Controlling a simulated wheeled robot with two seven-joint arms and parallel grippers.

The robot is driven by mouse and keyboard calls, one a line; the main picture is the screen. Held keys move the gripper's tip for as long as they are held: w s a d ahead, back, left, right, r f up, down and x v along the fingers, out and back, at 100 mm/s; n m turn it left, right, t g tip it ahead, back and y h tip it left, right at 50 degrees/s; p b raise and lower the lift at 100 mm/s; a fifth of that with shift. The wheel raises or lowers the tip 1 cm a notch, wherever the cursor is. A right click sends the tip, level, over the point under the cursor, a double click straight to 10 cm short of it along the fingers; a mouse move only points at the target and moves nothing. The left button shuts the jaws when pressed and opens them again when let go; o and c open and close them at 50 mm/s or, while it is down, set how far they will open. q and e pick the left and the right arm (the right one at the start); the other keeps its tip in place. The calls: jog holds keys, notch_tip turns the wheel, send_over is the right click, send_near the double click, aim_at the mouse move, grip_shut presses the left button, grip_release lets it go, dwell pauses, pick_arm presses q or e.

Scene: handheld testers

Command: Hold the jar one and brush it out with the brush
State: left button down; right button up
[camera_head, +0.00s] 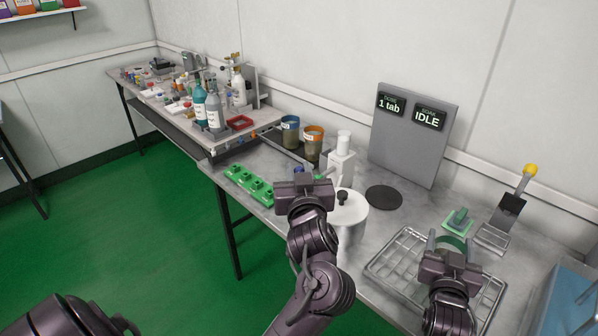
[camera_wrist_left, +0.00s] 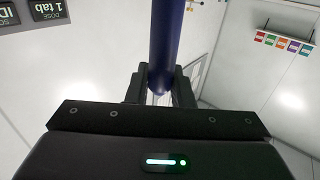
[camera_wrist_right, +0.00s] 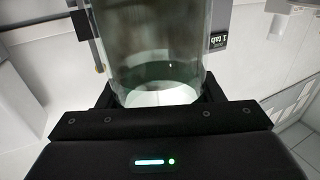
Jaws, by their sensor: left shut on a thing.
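My left gripper (camera_head: 303,176) is shut on a dark blue rod, which looks like the brush handle (camera_wrist_left: 167,45), upright between its fingers in the left wrist view. The brush's bristles cannot be made out. My right gripper (camera_head: 452,245) has its fingers on both sides of a clear, cloudy glass jar (camera_wrist_right: 155,45) with a greenish tint. In the head view the jar (camera_head: 453,241) is mostly hidden by the gripper and shows a green edge, at the wire rack. Its label is not visible.
A white lidded pot (camera_head: 348,215) is beside my left gripper. A wire rack (camera_head: 398,262), green tray (camera_head: 250,184), black disc (camera_head: 384,198) and grey display panel (camera_head: 413,140) share the bench.

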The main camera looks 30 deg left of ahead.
jog(key=c, duration=0.4)
pick_arm(q)
jog(key=w+d+r+m+t+h, duration=0.1)
jog(key=w+r, duration=0.2)
jog(key=r, duration=0.3)
jog(key=w+r+m+t+h, duration=0.1)
jog(key=w+r+h, duration=0.15)
jog(key=r, duration=0.25)
jog(key=d+r+m+h, duration=0.2)
jog(key=d+m+h, duration=0.1)
jog(key=d, duration=0.7)
jog(key=w+d+r+m+h, duration=0.1)
jog(key=d+r+m+h, duration=0.1)
jog(key=d+h, duration=0.4)
jog(key=w+d+r+m+t+h, duration=0.1)
jog(key=d+m+h, duration=0.4)
jog(key=d, duration=1)
jog(key=shift+d+r, duration=0.3)
jog(key=shift+r, duration=0.25)
